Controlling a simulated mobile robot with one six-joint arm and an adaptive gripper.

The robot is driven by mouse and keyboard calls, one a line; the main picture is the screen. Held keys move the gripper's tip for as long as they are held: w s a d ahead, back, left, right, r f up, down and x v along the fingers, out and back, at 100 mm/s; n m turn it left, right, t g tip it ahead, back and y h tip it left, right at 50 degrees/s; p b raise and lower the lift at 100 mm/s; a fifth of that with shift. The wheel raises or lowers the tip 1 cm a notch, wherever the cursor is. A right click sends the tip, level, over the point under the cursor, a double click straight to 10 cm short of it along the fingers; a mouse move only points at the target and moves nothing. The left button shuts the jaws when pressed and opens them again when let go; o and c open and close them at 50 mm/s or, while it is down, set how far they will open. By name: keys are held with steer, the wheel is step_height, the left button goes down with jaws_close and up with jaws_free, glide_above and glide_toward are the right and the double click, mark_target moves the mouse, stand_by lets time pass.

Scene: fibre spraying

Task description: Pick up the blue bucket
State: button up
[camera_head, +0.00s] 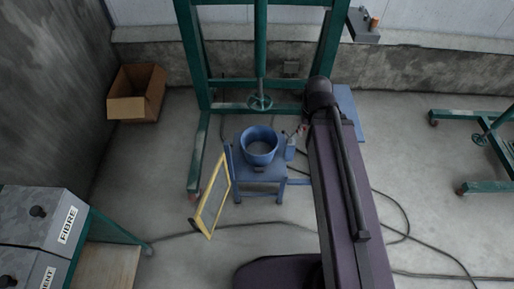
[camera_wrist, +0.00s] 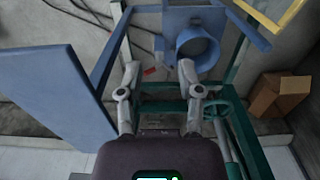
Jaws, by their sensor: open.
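The blue bucket (camera_head: 259,158) stands upright on a small blue stand (camera_head: 272,187) near the middle of the head view, its open top facing up. In the wrist view the bucket (camera_wrist: 196,48) shows beyond my fingers, close to the right fingertip in the picture. My gripper (camera_wrist: 158,70) is open with nothing between its fingers. I cannot tell from this view whether the right finger touches the bucket or only overlaps it. In the head view my arm lies to the right of the stand and the gripper cannot be made out clearly.
A yellow-edged panel (camera_head: 213,196) sticks out left of the stand. A green frame (camera_head: 193,80) with a handwheel stands behind it. A cardboard box (camera_head: 137,93) sits back left, grey FIBRE boxes (camera_head: 45,215) front left. Cables cross the floor at right.

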steer(key=shift+w+a, duration=0.15)
steer(key=shift+a, duration=0.05)
